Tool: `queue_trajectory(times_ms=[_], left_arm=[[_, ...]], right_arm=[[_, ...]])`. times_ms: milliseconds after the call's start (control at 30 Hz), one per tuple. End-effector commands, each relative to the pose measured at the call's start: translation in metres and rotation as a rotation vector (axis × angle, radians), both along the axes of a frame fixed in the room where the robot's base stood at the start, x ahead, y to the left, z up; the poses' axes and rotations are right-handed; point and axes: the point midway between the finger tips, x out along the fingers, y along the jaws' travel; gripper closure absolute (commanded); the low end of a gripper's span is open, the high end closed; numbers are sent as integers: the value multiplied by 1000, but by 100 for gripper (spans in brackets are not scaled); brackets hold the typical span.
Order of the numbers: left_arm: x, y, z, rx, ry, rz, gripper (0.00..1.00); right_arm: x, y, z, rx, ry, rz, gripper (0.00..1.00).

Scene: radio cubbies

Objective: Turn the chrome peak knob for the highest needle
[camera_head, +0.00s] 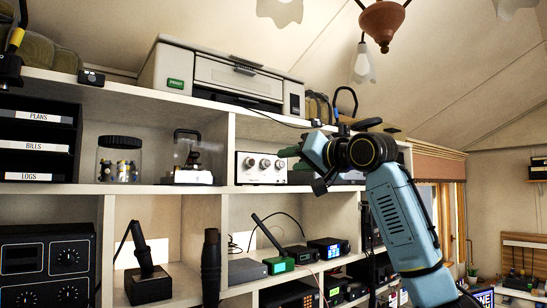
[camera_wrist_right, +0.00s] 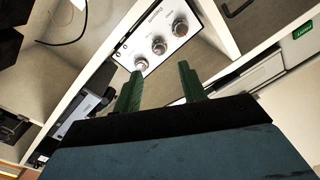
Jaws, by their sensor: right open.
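A white-faced box (camera_head: 246,177) with three chrome knobs stands on the upper shelf in the head view. In the right wrist view its white panel (camera_wrist_right: 155,22) shows the knobs in a slanted row: one (camera_wrist_right: 180,29), a middle one (camera_wrist_right: 159,46) and one (camera_wrist_right: 141,63) nearest a fingertip. The lettering is too small to read, so I cannot tell which is the peak knob. No needle can be made out. My right gripper (camera_head: 292,158) is just right of the box; its green fingers (camera_wrist_right: 158,72) are open and empty, apart from the knobs.
A printer (camera_head: 220,72) stands above on the top board. A glass jar (camera_head: 119,160) and a clear-covered item (camera_head: 192,158) stand left of the box. Shelf dividers (camera_head: 229,150) flank the cubby. Below are a desk microphone (camera_head: 148,275) and several small radios.

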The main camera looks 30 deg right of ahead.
Motion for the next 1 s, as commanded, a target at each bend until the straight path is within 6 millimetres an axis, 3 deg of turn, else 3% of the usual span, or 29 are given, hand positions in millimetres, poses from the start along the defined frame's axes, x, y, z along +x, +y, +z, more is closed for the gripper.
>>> queue_trajectory(times_ms=[100,333,500,800,1000], left_arm=[[-1,0,15,0,1,0,100],[-1,0,30,-1,1,-1,100],[-1,0,34,-1,1,-1,100],[-1,-1,34,-1,1,-1,100],[0,-1,34,-1,0,-1,100]], right_arm=[[27,4,3,2,3,1,58],[63,8,3,2,1,0,58],[74,10,1,0,1,0,58],[76,10,0,-1,-1,-1,58],[76,10,0,-1,0,-1,85]])
